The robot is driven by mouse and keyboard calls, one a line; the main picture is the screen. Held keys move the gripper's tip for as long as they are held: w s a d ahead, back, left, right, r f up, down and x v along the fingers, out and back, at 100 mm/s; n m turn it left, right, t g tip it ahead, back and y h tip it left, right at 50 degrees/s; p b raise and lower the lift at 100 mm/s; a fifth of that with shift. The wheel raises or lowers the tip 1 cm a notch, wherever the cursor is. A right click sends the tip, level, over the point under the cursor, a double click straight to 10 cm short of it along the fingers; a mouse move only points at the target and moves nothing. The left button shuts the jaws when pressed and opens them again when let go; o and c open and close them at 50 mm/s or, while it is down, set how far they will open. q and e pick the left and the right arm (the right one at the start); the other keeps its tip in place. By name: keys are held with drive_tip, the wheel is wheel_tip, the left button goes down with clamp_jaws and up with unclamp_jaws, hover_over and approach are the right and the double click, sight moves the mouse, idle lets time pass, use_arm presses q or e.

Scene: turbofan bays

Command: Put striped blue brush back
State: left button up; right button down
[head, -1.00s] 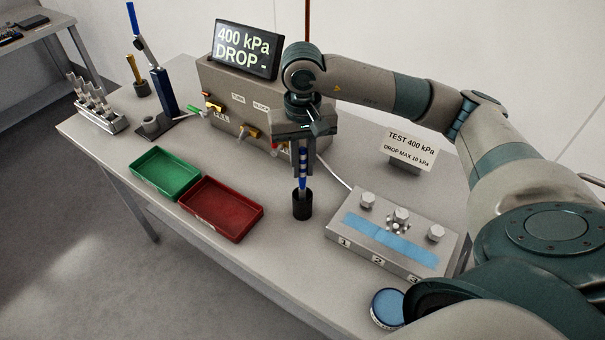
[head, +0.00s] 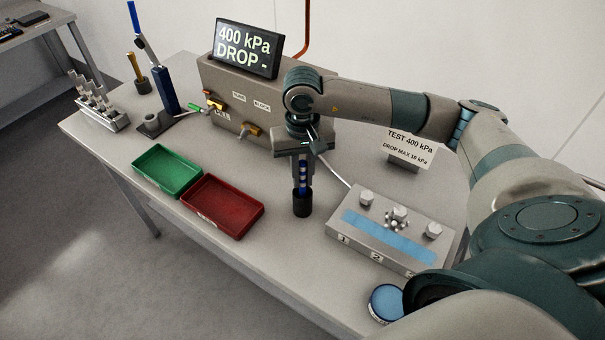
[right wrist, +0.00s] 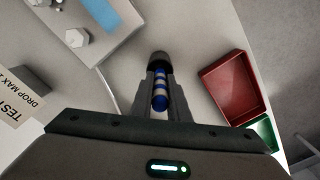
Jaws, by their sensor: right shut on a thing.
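The striped blue brush (head: 302,172) has a blue handle with pale bands. It stands upright with its lower end in a small black cup (head: 302,204) on the bench. My right gripper (head: 302,180) is above the cup and shut on the brush handle. In the right wrist view the striped handle (right wrist: 160,92) sits between the fingers, with the black cup (right wrist: 158,58) just beyond the fingertips. The brush's lower end is hidden in the cup. My left gripper is not in view.
Green (head: 167,171) and red (head: 222,206) trays lie left of the cup. A numbered metal block (head: 390,232) is at right, with a round blue tin (head: 386,303) in front. A test box with a display (head: 246,49) stands behind. Bench in front of the cup is clear.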

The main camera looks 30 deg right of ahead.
drive_tip(key=shift+f, duration=0.15)
drive_tip(key=c, duration=1.7)
unclamp_jaws()
drive_tip(key=shift+r, duration=0.2)
drive_tip(key=shift+r+b, duration=0.3)
drive_tip(key=shift+r, duration=0.1)
wheel_tip(320, 180, up, 10)
drive_tip(key=b, duration=0.4)
drive_tip(key=shift+r, duration=0.6)
